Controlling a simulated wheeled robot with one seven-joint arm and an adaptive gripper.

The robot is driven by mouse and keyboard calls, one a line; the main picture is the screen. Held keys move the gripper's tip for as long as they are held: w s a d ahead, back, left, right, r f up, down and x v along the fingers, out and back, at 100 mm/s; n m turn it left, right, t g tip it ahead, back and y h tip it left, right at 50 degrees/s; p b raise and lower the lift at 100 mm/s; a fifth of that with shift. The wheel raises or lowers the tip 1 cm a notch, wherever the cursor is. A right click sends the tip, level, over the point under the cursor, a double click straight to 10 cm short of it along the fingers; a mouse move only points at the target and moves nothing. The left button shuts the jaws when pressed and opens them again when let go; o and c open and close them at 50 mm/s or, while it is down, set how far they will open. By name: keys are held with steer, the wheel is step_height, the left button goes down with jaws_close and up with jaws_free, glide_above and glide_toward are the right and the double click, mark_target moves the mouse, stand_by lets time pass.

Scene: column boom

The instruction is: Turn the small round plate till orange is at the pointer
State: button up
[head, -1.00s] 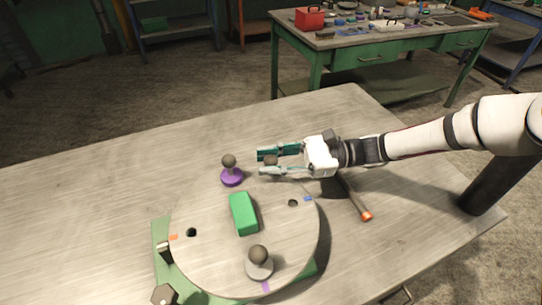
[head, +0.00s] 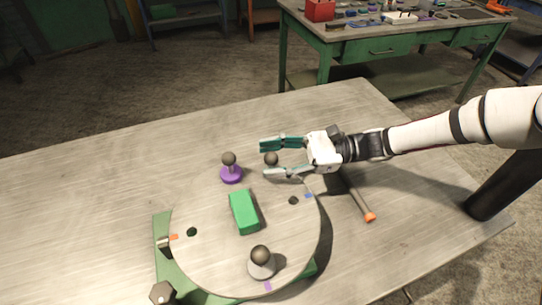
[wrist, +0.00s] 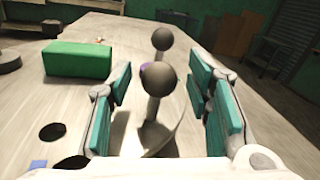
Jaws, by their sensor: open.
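The round grey plate (head: 215,265) lies on a green base (head: 162,225). It carries an orange mark (head: 174,237) at its left edge, a blue mark (head: 308,196) at right and a purple mark (head: 268,286) at the near edge. A small metal block (head: 163,243) stands beside the orange mark; I cannot tell whether it is the pointer. My gripper (head: 273,158) is open at the plate's far edge. A dark ball-topped knob (wrist: 158,79) stands between its fingers, apart from both. The knob's lower part is partly hidden in the head view.
A green block (head: 244,211) sits mid-plate. A purple-based knob (head: 231,172) stands at the far side, a grey-based knob (head: 261,262) at the near side. An orange-tipped rod (head: 357,197) lies right of the plate. The table's left is clear.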

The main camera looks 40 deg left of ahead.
steer(key=v, duration=1.1)
steer(key=shift+w+d, duration=0.15)
steer(key=s+d+r+n+t+h, duration=0.2)
steer(key=s+d+r+t+h, duration=0.25)
steer(key=d, duration=0.65)
steer(key=s+d+r+n+t+h, duration=0.15)
steer(key=d+r+t+h, duration=0.4)
steer(key=d, duration=0.65)
steer(key=s+d+r+n+t+h, duration=0.1)
steer(key=s+d+r+t, duration=0.2)
steer(key=d, duration=0.5)
steer(key=s+d+r+n+t, duration=0.1)
steer(key=s+d+r+t, duration=0.2)
steer(key=s+d, duration=0.3)
steer(key=shift+s+d+t+h, duration=0.2)
steer(key=shift+d+t+h, duration=0.2)
steer(key=shift+d+t, duration=0.55)
steer(key=shift+n, duration=0.25)
steer(key=shift+c, duration=0.3)
